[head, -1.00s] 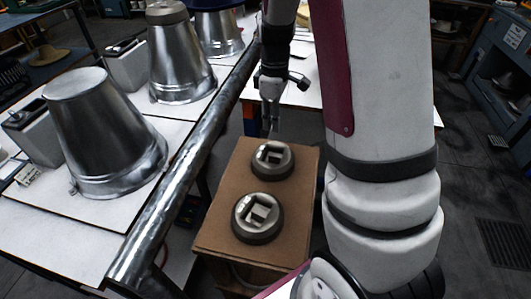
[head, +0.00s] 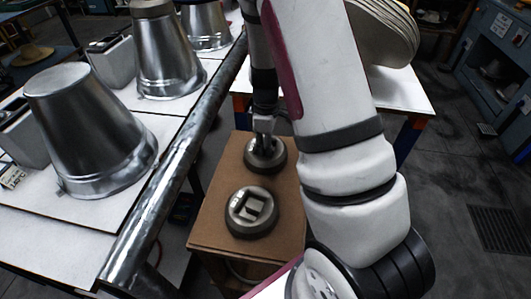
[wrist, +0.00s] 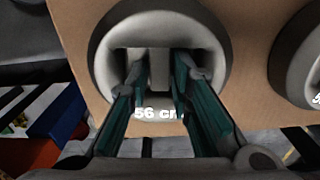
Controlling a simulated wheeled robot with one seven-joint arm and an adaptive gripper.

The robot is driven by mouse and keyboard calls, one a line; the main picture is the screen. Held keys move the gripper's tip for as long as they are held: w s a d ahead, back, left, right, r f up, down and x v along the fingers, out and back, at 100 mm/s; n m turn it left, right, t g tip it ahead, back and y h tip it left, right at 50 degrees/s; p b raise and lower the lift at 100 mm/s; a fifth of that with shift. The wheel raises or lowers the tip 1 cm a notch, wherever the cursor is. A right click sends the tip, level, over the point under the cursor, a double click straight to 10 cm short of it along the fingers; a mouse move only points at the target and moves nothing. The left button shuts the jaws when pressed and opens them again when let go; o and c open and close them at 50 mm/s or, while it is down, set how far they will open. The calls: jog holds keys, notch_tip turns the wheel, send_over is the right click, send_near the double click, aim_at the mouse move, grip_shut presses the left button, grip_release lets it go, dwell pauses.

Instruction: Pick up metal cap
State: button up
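Two round grey metal caps sit on a brown box top. The far metal cap (head: 254,162) is below my gripper (head: 264,133) in the head view. The near metal cap (head: 252,213) shows a square recess with a raised bar. In the wrist view, the cap (wrist: 104,62) under my gripper (wrist: 158,72) carries the marking "56 cm". My two green-padded fingers are apart, one on each side of its central bar (wrist: 159,68), with their tips at the recess. Small gaps seem to show beside the bar; contact is unclear. The second cap (wrist: 305,58) is partly cut off at right.
The brown box (head: 212,222) stands beside a thick metal rail (head: 168,190). Left of the rail, several bucket-shaped metal forms (head: 88,128) stand on white tables. A white table (head: 405,92) lies behind on the right. Open floor is at right.

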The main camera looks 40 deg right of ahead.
jog(key=shift+f, duration=0.6)
grip_shut()
jog(key=shift+r, duration=0.1)
